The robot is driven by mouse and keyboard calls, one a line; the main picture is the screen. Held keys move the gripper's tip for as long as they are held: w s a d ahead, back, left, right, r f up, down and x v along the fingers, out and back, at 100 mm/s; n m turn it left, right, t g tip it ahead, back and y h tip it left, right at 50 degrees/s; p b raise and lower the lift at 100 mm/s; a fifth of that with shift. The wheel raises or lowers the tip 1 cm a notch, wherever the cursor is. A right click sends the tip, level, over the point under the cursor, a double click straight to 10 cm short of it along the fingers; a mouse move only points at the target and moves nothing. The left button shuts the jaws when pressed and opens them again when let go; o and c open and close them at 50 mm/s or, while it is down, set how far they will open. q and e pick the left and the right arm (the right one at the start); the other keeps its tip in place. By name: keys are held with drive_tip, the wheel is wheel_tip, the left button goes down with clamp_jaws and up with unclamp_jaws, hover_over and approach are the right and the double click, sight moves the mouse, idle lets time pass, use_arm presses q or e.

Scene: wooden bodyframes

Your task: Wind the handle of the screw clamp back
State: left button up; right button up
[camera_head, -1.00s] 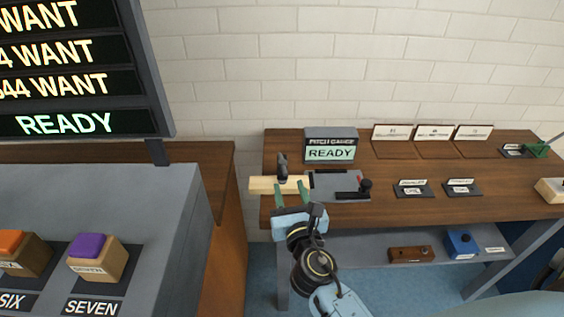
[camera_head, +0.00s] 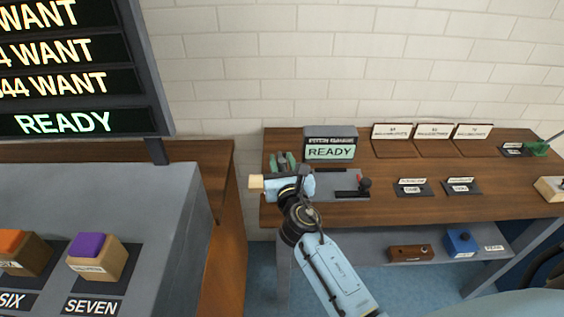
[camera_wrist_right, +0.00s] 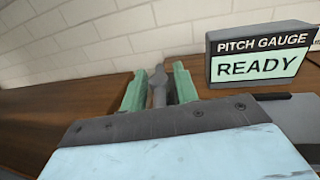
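The screw clamp's dark grey handle (camera_wrist_right: 158,88) stands upright between the two green fingers of my right gripper (camera_wrist_right: 160,75) in the right wrist view. Narrow gaps seem to show on either side of it, so the fingers look open around it. In the head view my right gripper (camera_head: 283,158) is over the left end of the workbench, its wrist covering most of the clamp. The pale wooden bar (camera_head: 256,182) at the clamp sticks out left of the wrist. The clamp's lower part is hidden. My left gripper is not in view.
The pitch gauge box (camera_head: 330,146) reading READY stands close behind, right of the gripper. A console (camera_head: 150,220) with coloured blocks stands at left. The bench middle has free room.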

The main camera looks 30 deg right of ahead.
clamp_jaws()
drive_tip(key=shift+y, duration=0.3)
